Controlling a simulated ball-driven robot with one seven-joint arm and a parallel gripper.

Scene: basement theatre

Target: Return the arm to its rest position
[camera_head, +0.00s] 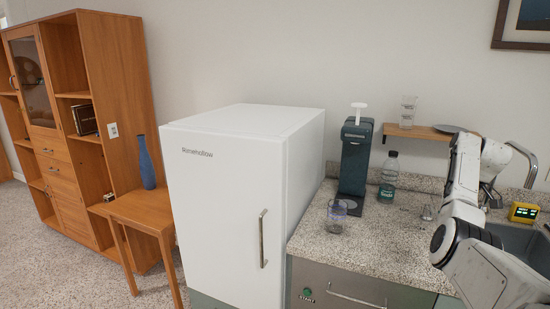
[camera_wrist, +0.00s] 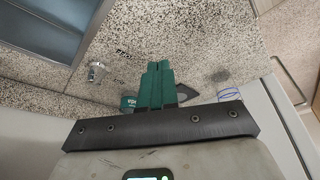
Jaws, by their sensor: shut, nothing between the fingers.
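My arm (camera_head: 465,180) shows at the right of the head view, white with dark joints, bent upward over the counter beside the sink. My gripper cannot be made out in the head view. In the wrist view my gripper (camera_wrist: 158,66) has its green fingers together, with nothing between them. The speckled counter (camera_wrist: 190,30) lies beyond the fingertips.
A yellow device (camera_head: 524,212) stands by the sink (camera_head: 520,242). A white fridge (camera_head: 235,205) stands left; a wooden shelf (camera_head: 415,132) is behind.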

